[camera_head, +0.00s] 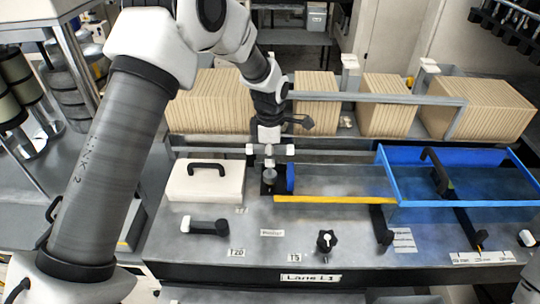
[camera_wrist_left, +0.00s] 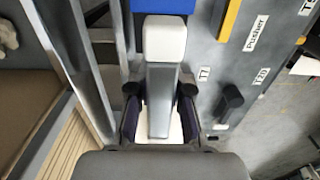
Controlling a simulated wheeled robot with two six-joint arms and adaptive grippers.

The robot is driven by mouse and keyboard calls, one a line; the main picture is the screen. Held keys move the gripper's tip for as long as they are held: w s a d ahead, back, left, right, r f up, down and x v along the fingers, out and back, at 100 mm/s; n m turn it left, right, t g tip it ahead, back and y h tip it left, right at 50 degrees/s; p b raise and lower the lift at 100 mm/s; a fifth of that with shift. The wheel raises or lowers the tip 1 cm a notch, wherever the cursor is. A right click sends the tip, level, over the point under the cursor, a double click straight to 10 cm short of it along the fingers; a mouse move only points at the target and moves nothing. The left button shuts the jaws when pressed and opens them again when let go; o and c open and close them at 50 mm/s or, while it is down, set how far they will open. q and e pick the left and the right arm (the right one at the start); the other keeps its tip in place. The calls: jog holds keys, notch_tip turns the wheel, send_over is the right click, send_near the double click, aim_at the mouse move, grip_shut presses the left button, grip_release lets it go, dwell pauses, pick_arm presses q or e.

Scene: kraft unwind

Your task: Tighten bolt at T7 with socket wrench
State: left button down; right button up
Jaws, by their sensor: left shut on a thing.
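My left gripper (camera_head: 270,150) points down over the back left of the bench, between a white case and the blue-ended roller. In the left wrist view the gripper (camera_wrist_left: 160,100) is shut on a grey bar with a white end block (camera_wrist_left: 165,38), which looks like the socket wrench. Below the gripper a small grey cylinder (camera_head: 269,173) stands on a black block (camera_head: 269,188); I cannot tell whether it is the bolt or the socket. The T7 label (camera_wrist_left: 204,73) lies right of the bar. The bolt head is not clearly visible. My right gripper is out of view.
A white case (camera_head: 205,183) with a black handle stands left of the gripper. A black lever (camera_head: 207,227), a black knob (camera_head: 327,240) and a blue frame (camera_head: 460,203) are on the bench. Striped blocks (camera_head: 315,103) stand behind a grey rail. The front middle has some clear surface.

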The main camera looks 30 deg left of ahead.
pick_arm(q)
jog(key=shift+f+m, duration=0.1)
jog(key=shift+m, duration=4.5)
